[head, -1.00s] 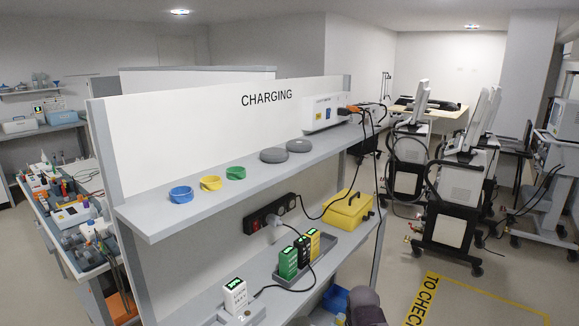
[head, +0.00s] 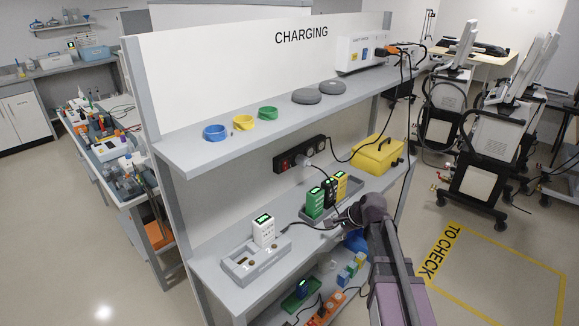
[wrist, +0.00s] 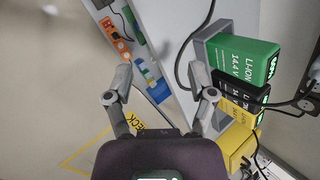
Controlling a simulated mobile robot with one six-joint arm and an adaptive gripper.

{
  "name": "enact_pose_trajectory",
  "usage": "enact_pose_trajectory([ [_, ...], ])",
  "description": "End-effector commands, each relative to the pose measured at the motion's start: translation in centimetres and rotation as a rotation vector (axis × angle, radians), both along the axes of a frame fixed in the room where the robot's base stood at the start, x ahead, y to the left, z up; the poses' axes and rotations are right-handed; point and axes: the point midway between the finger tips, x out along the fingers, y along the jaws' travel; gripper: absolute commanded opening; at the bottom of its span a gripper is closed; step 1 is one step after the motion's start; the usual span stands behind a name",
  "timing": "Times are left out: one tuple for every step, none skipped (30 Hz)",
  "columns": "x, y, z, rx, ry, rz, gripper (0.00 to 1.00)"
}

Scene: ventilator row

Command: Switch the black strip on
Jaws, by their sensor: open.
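The black strip (head: 300,153) is fixed to the back panel under the upper shelf, with plugs and cables at its right end. It is tilted in the head view. Its switch is too small to read. I cannot make the strip out clearly in the wrist view. My gripper (head: 360,210) is at the front edge of the middle shelf, right of and below the strip and apart from it. In the wrist view my gripper (wrist: 160,96) has its fingers wide apart with nothing between them.
Green, black and yellow batteries stand in a grey holder beside my gripper; the green battery (wrist: 243,60) is close to the right finger. A white battery (head: 264,231), yellow case (head: 378,155) and loose cables share the shelf. An orange strip (head: 326,308) lies below.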

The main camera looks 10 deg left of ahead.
Motion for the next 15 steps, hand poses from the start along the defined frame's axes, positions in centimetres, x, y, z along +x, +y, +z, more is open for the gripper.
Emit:
enact_pose_trajectory([
  [1.7, 0.7, 0.9, 0.057, 0.012, -0.061, 0.71],
  [2.5, 1.2, 1.3, 0.094, 0.023, -0.100, 0.71],
  [3.4, 1.7, 1.8, 0.146, 0.037, -0.154, 0.71],
  [4.2, 2.1, 2.3, 0.185, 0.050, -0.193, 0.71],
  [4.9, 2.5, 2.7, 0.224, 0.063, -0.232, 0.71],
  [5.9, 3.0, 3.3, 0.277, 0.082, -0.283, 0.71],
  [6.6, 3.4, 3.8, 0.317, 0.098, -0.321, 0.71],
  [7.4, 3.7, 4.3, 0.356, 0.114, -0.358, 0.71],
  [8.3, 4.2, 4.9, 0.411, 0.137, -0.407, 0.71],
  [9.1, 4.5, 5.4, 0.452, 0.156, -0.444, 0.71],
  [9.8, 4.8, 5.9, 0.494, 0.176, -0.480, 0.71],
  [10.8, 5.2, 6.5, 0.550, 0.204, -0.528, 0.71],
  [11.5, 5.5, 7.0, 0.590, 0.227, -0.562, 0.71],
  [12.2, 5.7, 7.5, 0.631, 0.247, -0.595, 0.71],
  [13.0, 6.1, 8.1, 0.682, 0.278, -0.636, 0.71],
])
